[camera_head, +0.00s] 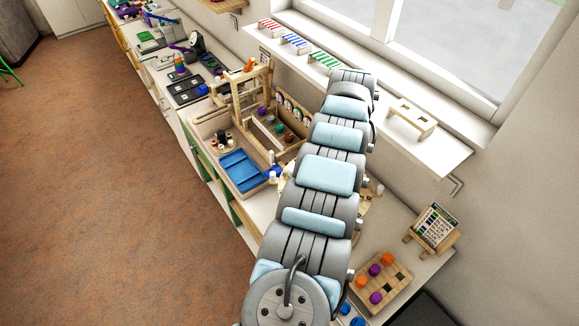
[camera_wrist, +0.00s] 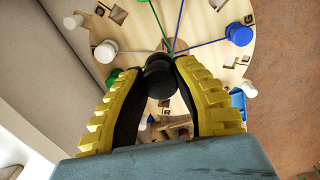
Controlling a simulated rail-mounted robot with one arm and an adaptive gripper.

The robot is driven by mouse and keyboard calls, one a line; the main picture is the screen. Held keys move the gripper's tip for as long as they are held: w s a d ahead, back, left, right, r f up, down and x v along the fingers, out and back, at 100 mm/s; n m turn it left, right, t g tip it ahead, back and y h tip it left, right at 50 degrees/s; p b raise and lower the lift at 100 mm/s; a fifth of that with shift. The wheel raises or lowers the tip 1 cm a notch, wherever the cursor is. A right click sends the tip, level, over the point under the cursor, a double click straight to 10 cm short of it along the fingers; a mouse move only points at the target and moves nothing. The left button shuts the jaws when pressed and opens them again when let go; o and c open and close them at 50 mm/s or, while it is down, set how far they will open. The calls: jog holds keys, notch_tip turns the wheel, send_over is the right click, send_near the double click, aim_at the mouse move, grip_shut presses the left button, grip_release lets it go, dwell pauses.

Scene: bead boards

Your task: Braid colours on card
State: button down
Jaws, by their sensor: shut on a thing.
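In the wrist view my gripper (camera_wrist: 163,70) is shut on a black bobbin (camera_wrist: 160,80), its yellow padded fingers on either side. The round wooden braiding disc (camera_wrist: 205,28) lies beyond it, with letters around its rim and coloured strands running to its middle. A blue bobbin (camera_wrist: 239,35), a white bobbin (camera_wrist: 105,51) and another white one (camera_wrist: 74,22) sit around the rim. A green bobbin (camera_wrist: 117,76) is partly behind the left finger. In the head view my arm hides the gripper and most of the disc. A printed card (camera_head: 437,225) stands on a wooden stand.
A wooden board (camera_head: 393,287) with orange and purple pieces is at the lower right. A blue tray (camera_head: 240,170) and a wooden frame (camera_head: 250,95) stand left of my arm. A shelf (camera_head: 455,155) under the window holds small striped benches (camera_head: 325,60).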

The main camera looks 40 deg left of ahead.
jog(key=shift+s+a+f+n, duration=0.2)
jog(key=shift+s+a+n, duration=0.1)
jog(key=shift+a, duration=0.15)
jog(key=shift+s+a+f+n, duration=0.15)
jog(key=shift+s+a+n, duration=0.1)
jog(key=shift+a, duration=0.2)
jog(key=shift+s+a+f+n, duration=0.15)
jog(key=shift+a+n, duration=0.1)
jog(key=shift+a, duration=0.2)
dwell(0.6)
jog(key=shift+s+a+f+n, duration=0.15)
jog(key=shift+s+a+n, duration=0.15)
jog(key=shift+a, duration=0.1)
jog(key=shift+a, duration=0.2)
jog(key=shift+s+a+f+n+b, duration=0.5)
jog(key=shift+s+a+f+n, duration=0.6)
jog(key=shift+a+f, duration=0.25)
jog(key=shift+s+a+f+n+b, duration=0.45)
jog(key=shift+s+a+f+n, duration=0.5)
jog(key=shift+s+a+f, duration=0.4)
jog(key=shift+s+a+f+n+b, duration=0.5)
jog(key=shift+s+a+f+n, duration=0.65)
jog(key=shift+a, duration=0.3)
jog(key=shift+w+d, duration=0.1)
jog(key=shift+w, duration=0.15)
jog(key=shift+f+p, duration=0.15)
jog(key=shift+p, duration=0.55)
